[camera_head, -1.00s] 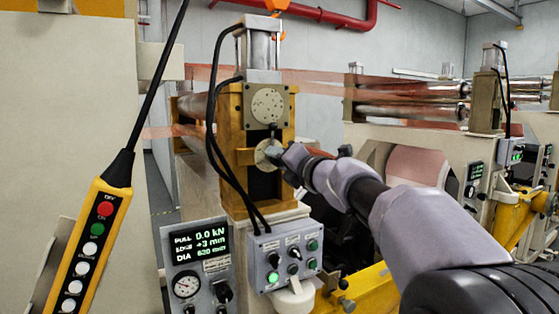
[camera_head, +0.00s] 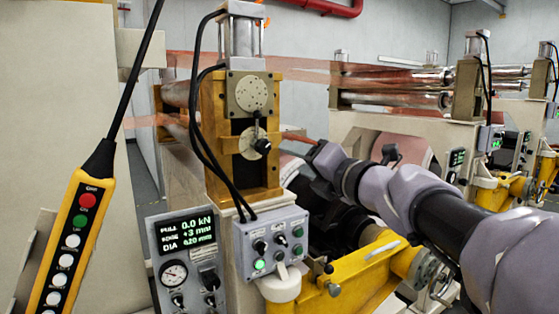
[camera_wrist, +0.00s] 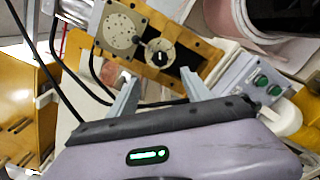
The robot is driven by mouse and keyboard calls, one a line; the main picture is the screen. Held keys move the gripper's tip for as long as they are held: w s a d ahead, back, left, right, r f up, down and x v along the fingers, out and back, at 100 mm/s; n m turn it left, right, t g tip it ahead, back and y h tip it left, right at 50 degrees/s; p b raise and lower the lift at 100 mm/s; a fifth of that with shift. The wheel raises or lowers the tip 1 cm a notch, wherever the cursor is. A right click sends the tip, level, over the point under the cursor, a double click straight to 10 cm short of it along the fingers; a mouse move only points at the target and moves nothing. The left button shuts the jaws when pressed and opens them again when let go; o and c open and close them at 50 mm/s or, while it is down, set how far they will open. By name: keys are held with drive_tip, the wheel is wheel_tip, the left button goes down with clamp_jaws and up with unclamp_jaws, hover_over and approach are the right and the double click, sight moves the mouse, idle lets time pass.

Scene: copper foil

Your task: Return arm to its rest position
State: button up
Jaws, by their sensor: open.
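My gripper (camera_head: 318,155) is in the head view at the end of my arm, to the right of the ochre machine column. In the wrist view its two grey fingers (camera_wrist: 158,80) are spread apart with nothing between them. A black knob (camera_head: 262,146) on a round plate stands free to the left of my gripper in the head view. The knob also shows beyond the fingertips in the wrist view (camera_wrist: 157,58). The round grey dial plate (camera_head: 251,93) sits above it. My fingertips are hard to make out in the head view.
A control box (camera_head: 271,241) and a gauge panel (camera_head: 187,265) stand below the column. A yellow beam (camera_head: 372,268) runs under my arm. A yellow pendant (camera_head: 72,245) hangs at left. Copper foil (camera_head: 290,68) and rollers (camera_head: 395,85) lie behind.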

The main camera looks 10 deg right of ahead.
drive_tip(key=shift+v, duration=1.35)
